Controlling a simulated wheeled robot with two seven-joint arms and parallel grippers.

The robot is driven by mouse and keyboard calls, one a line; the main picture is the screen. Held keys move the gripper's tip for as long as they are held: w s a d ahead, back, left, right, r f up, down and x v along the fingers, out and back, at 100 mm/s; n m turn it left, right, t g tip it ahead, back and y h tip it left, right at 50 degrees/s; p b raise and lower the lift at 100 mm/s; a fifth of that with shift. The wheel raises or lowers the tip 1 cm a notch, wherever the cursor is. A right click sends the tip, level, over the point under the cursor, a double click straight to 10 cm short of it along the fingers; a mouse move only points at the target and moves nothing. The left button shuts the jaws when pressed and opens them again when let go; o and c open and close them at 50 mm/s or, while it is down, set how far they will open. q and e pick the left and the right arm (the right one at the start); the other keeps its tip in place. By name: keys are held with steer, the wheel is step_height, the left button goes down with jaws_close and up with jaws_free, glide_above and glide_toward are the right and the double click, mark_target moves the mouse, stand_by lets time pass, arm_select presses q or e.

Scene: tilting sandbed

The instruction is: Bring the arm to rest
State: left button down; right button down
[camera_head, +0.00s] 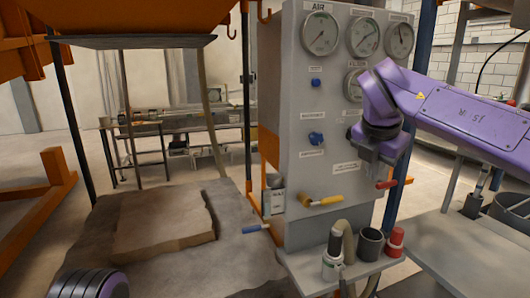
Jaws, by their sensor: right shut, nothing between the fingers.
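My right arm (460,112) is purple and comes in from the right edge, in front of a grey control panel (300,90). My right gripper (374,155) is dark and small in the view. It is shut and empty, in front of the panel's right part and just above a red lever handle (386,184). I cannot tell whether it touches the panel. A purple and dark ringed part at the bottom left corner is probably my left arm (95,284). My left gripper is not in view.
The panel carries several gauges (321,34), blue knobs (316,139) and a yellow lever (320,201). A shelf (345,270) below holds a dark cup (370,244) and a red-capped item (395,241). A sandbed (235,265) with a flat slab (163,223) lies left. A grey table (465,250) stands right.

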steer(key=w+f+n+t+h, duration=0.3)
steer(key=f+n, duration=0.5)
steer(key=f, duration=0.1)
steer(key=w+f+n+t+h, duration=0.2)
steer(key=w+f+n+h, duration=0.1)
steer(key=f+n, duration=0.5)
steer(key=s+f+n+y, duration=0.1)
steer(key=s+f+n, duration=0.1)
steer(key=f+n, duration=0.35)
steer(key=s+a+f+n+t+y, duration=0.1)
steer(key=s+f+n, duration=0.2)
steer(key=f, duration=0.5)
steer(key=s+f+n+y, duration=0.1)
steer(key=s+f+n, duration=0.1)
steer(key=f+n, duration=0.3)
steer(key=s+d+f+n+g+y, duration=0.25)
steer(key=s+f+n, duration=0.55)
steer(key=s+f, duration=0.85)
steer(key=s+d+f+n+g, duration=0.1)
steer(key=s+d+f+g, duration=0.1)
steer(key=s, duration=0.7)
steer(key=s+d+f+n+g, duration=0.1)
steer(key=s+d+f+g, duration=0.1)
steer(key=s, duration=0.7)
steer(key=shift+s+d+f+n+g, duration=0.2)
steer(key=shift+d+f+n+g, duration=0.15)
steer(key=shift+d+f+g, duration=0.15)
steer(key=shift+r, duration=0.1)
